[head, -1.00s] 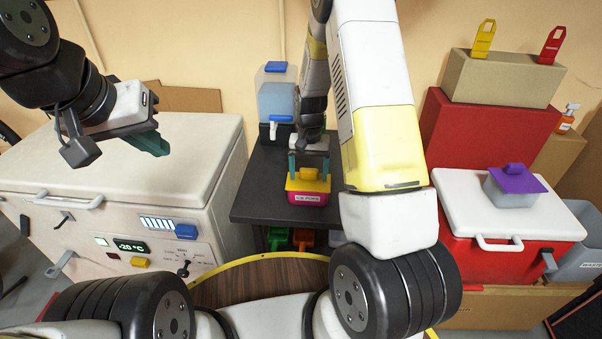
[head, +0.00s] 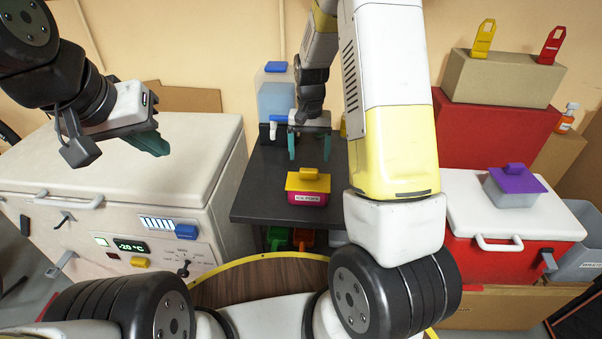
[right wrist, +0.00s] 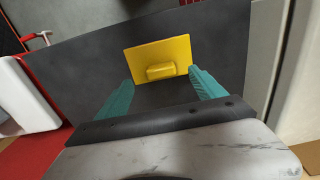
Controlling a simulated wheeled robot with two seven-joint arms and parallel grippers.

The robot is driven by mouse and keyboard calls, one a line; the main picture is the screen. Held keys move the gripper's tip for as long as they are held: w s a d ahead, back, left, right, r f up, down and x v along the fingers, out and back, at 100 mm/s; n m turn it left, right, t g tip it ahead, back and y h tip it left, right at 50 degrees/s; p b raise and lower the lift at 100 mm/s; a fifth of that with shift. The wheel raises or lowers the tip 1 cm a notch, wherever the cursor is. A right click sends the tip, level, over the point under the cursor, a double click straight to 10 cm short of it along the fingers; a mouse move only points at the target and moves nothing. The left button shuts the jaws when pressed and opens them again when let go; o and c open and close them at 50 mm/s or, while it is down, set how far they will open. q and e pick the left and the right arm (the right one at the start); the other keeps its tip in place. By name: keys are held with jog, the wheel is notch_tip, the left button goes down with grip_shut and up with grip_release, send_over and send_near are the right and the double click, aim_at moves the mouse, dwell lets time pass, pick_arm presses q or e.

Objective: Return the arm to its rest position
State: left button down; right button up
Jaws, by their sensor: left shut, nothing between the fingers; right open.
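My right gripper (head: 309,146) is open and empty above the black table, its two teal fingers apart. Below and in front of it a magenta box with a yellow lid (head: 308,182) and a white label stands on the table. In the right wrist view the yellow lid (right wrist: 158,62) shows beyond and between the open fingers (right wrist: 158,92), apart from them. My left gripper (head: 150,142) is shut and empty above the white freezer at left. My right arm's upper links cover part of the middle of the head view.
The black table (head: 270,200) holds a blue-liquid dispenser (head: 277,98) at the back. A white freezer (head: 110,190) stands at left. A red cooler (head: 485,255) at right bears a grey box with a purple lid (head: 515,187). A round wooden surface (head: 265,283) lies in front.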

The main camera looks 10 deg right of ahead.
jog(key=s+r+t+y, duration=0.15)
jog(key=s+r, duration=0.25)
jog(key=r, duration=0.6)
jog(key=s+a+r+n+t, duration=0.1)
jog(key=s+r+n+t, duration=0.1)
jog(key=s+r, duration=0.4)
jog(key=s+a+r+n+t, duration=0.1)
jog(key=s+r, duration=0.6)
jog(key=s, duration=0.7)
jog(key=shift+s+a+r+n+t+y, duration=0.15)
jog(key=shift+s+r+n+t+y, duration=0.2)
jog(key=shift+t, duration=0.5)
jog(key=shift+w+f, duration=0.1)
